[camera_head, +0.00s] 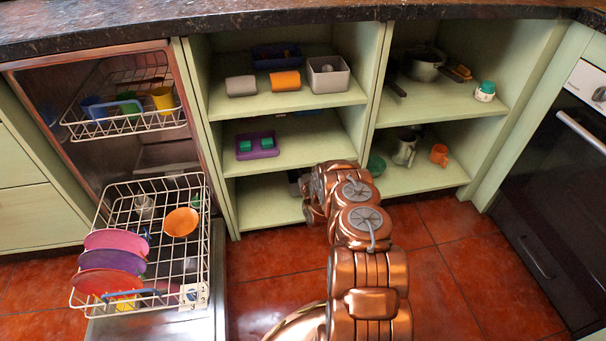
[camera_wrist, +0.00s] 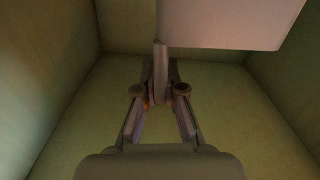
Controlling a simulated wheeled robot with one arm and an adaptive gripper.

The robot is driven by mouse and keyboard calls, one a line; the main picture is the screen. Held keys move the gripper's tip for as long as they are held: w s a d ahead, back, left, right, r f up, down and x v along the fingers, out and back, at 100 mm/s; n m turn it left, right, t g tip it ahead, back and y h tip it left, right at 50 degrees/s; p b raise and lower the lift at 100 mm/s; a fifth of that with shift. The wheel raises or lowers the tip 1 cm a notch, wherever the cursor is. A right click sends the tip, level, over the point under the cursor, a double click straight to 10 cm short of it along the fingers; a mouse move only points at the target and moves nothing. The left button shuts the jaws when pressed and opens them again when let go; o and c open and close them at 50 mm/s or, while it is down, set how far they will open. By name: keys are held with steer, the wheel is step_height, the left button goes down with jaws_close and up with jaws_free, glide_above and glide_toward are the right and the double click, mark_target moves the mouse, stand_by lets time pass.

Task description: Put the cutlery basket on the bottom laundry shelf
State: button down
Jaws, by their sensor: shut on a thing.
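My gripper (camera_wrist: 160,92) reaches into a green compartment in the wrist view. Its fingers are shut on a thin upright part of a pale grey box-like thing, which I take to be the cutlery basket (camera_wrist: 225,22). The basket fills the top right of that view, so its whole shape is cut off. In the head view my copper arm reaches into the bottom laundry shelf (camera_head: 262,207) of the middle unit and hides the basket and most of my gripper. I cannot tell whether the basket touches the shelf floor.
A purple tray with green pieces (camera_head: 257,145) stands on the middle shelf. A grey bin (camera_head: 328,75) and rolled towels (camera_head: 285,81) stand on the top shelf. The open dishwasher's lower rack (camera_head: 150,260) juts out at left. The left part of the bottom shelf is clear.

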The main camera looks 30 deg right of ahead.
steer(key=shift+w+f, duration=0.2)
steer(key=shift+f, duration=0.1)
step_height(320, 180, down, 3)
steer(key=shift+b, duration=0.8)
steer(key=c, duration=1.3)
jaws_free()
steer(key=shift+s+r, duration=0.1)
steer(key=shift+s, duration=0.05)
steer(key=p+v, duration=0.3)
steer(key=v, duration=0.9)
